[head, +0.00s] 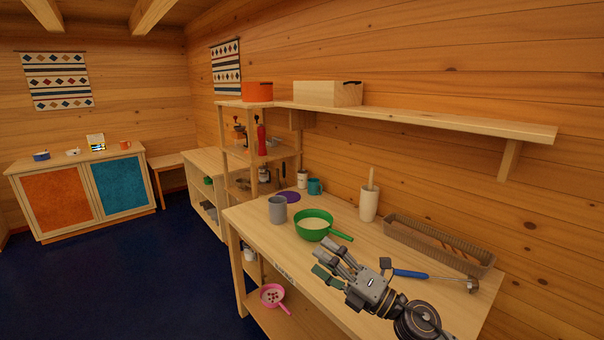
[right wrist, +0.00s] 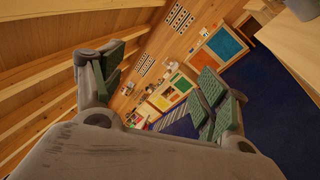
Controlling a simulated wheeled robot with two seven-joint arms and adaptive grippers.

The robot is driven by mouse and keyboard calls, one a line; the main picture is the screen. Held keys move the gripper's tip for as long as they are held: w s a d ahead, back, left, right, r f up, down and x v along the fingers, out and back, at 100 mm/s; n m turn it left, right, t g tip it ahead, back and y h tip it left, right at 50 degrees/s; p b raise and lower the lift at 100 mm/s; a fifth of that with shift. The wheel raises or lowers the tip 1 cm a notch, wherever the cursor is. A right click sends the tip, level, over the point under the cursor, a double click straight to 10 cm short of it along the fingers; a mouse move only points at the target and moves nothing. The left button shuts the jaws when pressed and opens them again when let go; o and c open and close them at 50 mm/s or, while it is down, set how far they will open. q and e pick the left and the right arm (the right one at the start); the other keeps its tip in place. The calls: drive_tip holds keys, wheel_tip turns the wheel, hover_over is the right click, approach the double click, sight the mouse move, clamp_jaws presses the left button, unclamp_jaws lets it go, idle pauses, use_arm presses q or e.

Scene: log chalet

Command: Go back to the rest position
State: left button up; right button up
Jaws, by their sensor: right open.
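My right gripper (head: 333,263) is in the lower middle of the head view, above the front part of the wooden worktable (head: 375,251). Its fingers are spread and nothing is between them. In the right wrist view its two green-padded fingers (right wrist: 165,85) stand wide apart, with the far room between them. A green pan (head: 313,225) with pale contents stands on the table just beyond the fingertips, apart from them as far as I can tell. My left gripper does not show in either view.
A grey mug (head: 277,210), a teal mug (head: 315,187), a cream jar (head: 369,204), a long basket (head: 440,245) and a blue-handled ladle (head: 411,274) are on the table. A pink pan (head: 271,295) sits on the lower shelf. Blue floor (head: 120,270) is clear at left.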

drive_tip(key=w+d+f+m+t+h, duration=0.1)
drive_tip(key=d+f+m+t+h, duration=0.2)
drive_tip(key=d+m+h, duration=0.65)
drive_tip(key=w+d+f+m+t+h, duration=0.1)
drive_tip(key=d+f+m+t+h, duration=0.4)
drive_tip(key=m, duration=0.7)
drive_tip(key=s+d+f+m+g+h, duration=0.45)
drive_tip(key=s+f+m+g, duration=0.2)
drive_tip(key=f, duration=0.35)
drive_tip(key=s+a+f+m+g+y, duration=0.1)
drive_tip(key=s+f+m+g, duration=0.1)
drive_tip(key=s+f+g, duration=0.55)
drive_tip(key=s+a+f+m+g+y, duration=0.1)
drive_tip(key=s+f+g, duration=0.3)
drive_tip(key=s, duration=0.7)
drive_tip(key=s+f, duration=0.3)
drive_tip(key=f, duration=3.1)
drive_tip(key=s+d+f, duration=0.2)
drive_tip(key=s+f, duration=0.7)
drive_tip(key=s, duration=0.2)
drive_tip(key=s+d+f+g, duration=0.1)
drive_tip(key=s+d+f, duration=0.1)
drive_tip(key=s+f, duration=0.8)
drive_tip(key=shift+s+f, duration=0.15)
drive_tip(key=shift+s, duration=0.3)
